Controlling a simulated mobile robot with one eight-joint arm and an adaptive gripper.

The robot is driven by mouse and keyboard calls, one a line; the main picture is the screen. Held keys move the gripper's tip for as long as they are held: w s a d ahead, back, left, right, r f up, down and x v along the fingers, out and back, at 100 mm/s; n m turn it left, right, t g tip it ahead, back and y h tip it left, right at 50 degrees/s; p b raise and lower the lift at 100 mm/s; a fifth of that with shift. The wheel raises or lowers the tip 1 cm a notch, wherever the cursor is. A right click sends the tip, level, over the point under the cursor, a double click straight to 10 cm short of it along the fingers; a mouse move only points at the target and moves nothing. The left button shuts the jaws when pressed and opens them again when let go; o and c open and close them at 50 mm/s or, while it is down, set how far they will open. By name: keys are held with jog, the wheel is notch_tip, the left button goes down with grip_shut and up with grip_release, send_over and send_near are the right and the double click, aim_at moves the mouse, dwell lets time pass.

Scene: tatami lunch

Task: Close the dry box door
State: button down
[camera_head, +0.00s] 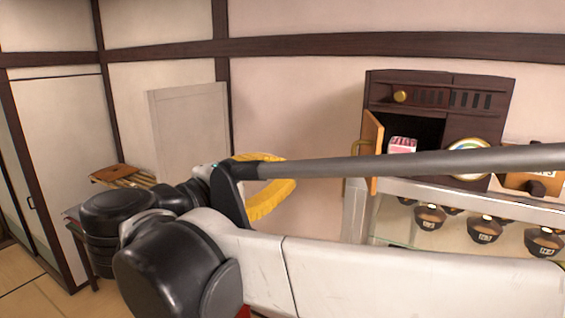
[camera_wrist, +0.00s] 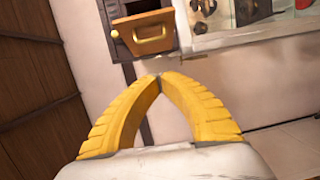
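The dry box (camera_head: 480,107) is a dark wooden cabinet on the glass-fronted counter at the right of the head view. Its light-brown door (camera_head: 372,138) stands open on the left side, swung outward, with a dark opening behind it. In the wrist view the door (camera_wrist: 145,45) shows at the top with a gold handle on its face. My gripper (camera_wrist: 159,77) has curved yellow fingers whose tips meet with nothing between them. It is below the door in the wrist view and apart from it. In the head view my arm partly hides the fingers (camera_head: 270,197).
A red-and-white item (camera_head: 402,145) sits at the opening. A round plate (camera_head: 469,158) leans in front of the dry box. Several dark bowls (camera_head: 485,230) stand inside the glass counter (camera_head: 400,228). A wooden tray-like item (camera_head: 118,174) lies at the left.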

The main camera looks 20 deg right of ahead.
jog(key=w+d+r+p, duration=0.1)
jog(key=d+p, duration=0.3)
jog(key=d, duration=0.8)
jog(key=shift+w+h, duration=0.3)
jog(key=shift+w, duration=0.6)
jog(key=shift+s+t, duration=0.15)
jog(key=shift+t, duration=0.15)
